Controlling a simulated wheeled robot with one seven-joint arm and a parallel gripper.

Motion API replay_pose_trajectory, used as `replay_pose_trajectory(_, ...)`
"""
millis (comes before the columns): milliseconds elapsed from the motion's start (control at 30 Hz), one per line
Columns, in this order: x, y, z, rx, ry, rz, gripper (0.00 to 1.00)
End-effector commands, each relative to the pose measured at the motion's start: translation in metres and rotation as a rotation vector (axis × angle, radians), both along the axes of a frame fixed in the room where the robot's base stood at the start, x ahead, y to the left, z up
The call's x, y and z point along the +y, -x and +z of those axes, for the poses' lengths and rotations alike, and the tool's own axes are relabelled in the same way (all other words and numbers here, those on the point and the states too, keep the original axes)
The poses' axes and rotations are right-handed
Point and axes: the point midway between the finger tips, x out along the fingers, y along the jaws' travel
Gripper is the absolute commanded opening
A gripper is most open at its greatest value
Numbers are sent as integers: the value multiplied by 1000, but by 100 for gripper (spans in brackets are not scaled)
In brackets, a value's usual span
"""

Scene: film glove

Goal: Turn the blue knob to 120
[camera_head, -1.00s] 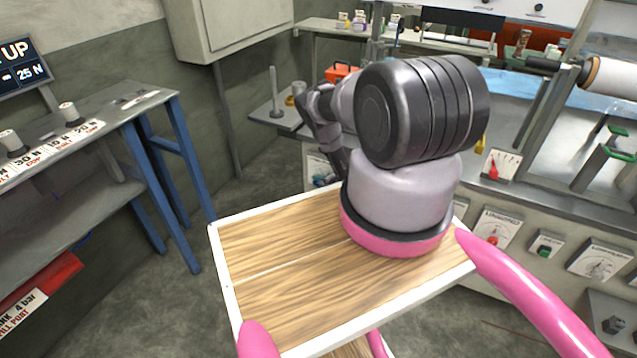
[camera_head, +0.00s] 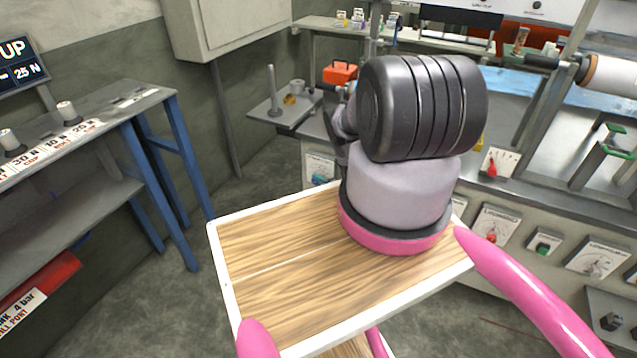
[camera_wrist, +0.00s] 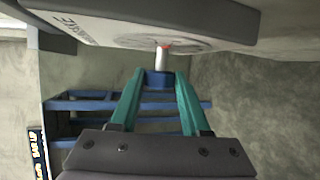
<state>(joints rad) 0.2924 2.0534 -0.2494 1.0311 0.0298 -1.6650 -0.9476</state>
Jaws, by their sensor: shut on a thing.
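The blue knob (camera_wrist: 158,78) sits at the end of a pale shaft on a grey dial plate (camera_wrist: 125,28) in the wrist view. My gripper (camera_wrist: 159,88) has teal fingers, closed on the knob from both sides. The plate is seen edge-on and its scale is not readable, so I cannot tell the knob's setting. In the head view my arm hides most of that area. A small dial plate (camera_head: 319,163) with a blue-teal patch shows just left of my arm.
A grey bench (camera_head: 100,110) with blue legs stands at the left. A console with several dials, including a red-knobbed one (camera_head: 492,229), runs along the right. A shelf with an upright post (camera_head: 273,92) and an orange toolbox (camera_head: 340,73) lies behind my arm. Open floor lies between.

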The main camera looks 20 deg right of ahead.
Motion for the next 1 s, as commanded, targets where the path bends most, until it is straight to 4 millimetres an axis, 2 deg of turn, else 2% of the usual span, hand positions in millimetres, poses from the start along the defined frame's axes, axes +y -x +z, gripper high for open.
replay_pose_trajectory(67,2,1,-1,2,-1,4,0)
replay_pose_trajectory(100,2,1,-1,2,-1,5,50)
replay_pose_trajectory(167,2,1,-1,2,-1,4,73)
replay_pose_trajectory(200,2,1,-1,2,-1,4,76)
replay_pose_trajectory(567,-1,4,1,2,0,1,76)
replay_pose_trajectory(667,-5,16,3,4,0,-2,76)
replay_pose_trajectory(1000,-21,79,19,3,-2,-2,76)
